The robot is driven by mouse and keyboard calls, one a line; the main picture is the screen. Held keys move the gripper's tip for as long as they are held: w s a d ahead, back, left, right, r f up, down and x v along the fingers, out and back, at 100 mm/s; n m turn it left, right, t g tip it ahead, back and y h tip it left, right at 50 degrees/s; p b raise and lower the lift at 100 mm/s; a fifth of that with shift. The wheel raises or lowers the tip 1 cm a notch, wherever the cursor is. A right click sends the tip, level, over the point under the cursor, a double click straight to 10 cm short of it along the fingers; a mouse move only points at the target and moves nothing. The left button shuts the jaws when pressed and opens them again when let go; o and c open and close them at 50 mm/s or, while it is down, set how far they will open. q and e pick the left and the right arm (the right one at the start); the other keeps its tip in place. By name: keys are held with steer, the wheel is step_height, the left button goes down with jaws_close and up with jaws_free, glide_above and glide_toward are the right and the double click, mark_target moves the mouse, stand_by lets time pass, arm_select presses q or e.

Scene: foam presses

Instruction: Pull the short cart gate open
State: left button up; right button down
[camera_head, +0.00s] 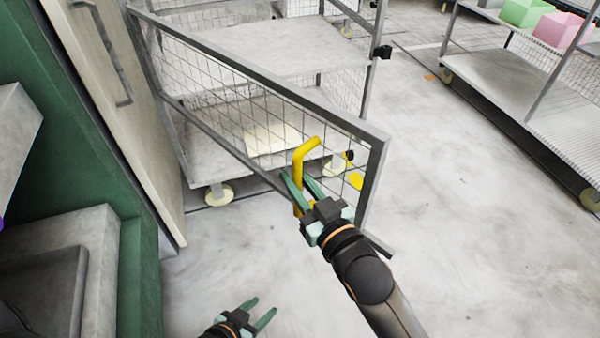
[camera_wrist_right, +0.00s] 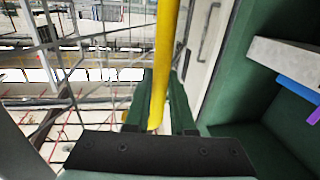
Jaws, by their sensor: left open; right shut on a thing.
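The short cart gate (camera_head: 268,87) is a grey metal frame with wire mesh, swung out at an angle from the cart (camera_head: 240,45). A yellow handle (camera_head: 305,152) stands upright near the gate's free end. My right gripper (camera_head: 304,187) is shut on the handle's lower part. In the right wrist view, the yellow handle (camera_wrist_right: 164,60) runs between the two green fingers (camera_wrist_right: 158,112), with the gate mesh (camera_wrist_right: 60,60) to the left. My left gripper (camera_head: 262,310) is open and empty, low in the head view, apart from the gate.
A pale door (camera_head: 120,110) with a grey handle and a green machine frame (camera_head: 140,270) stand at the left. A pale foam piece (camera_head: 270,138) lies on the cart's lower shelf. Another cart (camera_head: 520,100) stands at the right. The floor (camera_head: 480,240) at right is clear.

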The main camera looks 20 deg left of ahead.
steer(key=shift+s+a, duration=0.3)
steer(key=shift+s, duration=0.15)
steer(key=c, duration=0.8)
jaws_free()
steer(key=shift+o, duration=0.2)
steer(key=p+v, duration=0.4)
steer(key=v, duration=0.8)
steer(key=shift+s+d+p, duration=0.15)
steer(key=shift+d+p, duration=0.05)
steer(key=shift+p, duration=0.2)
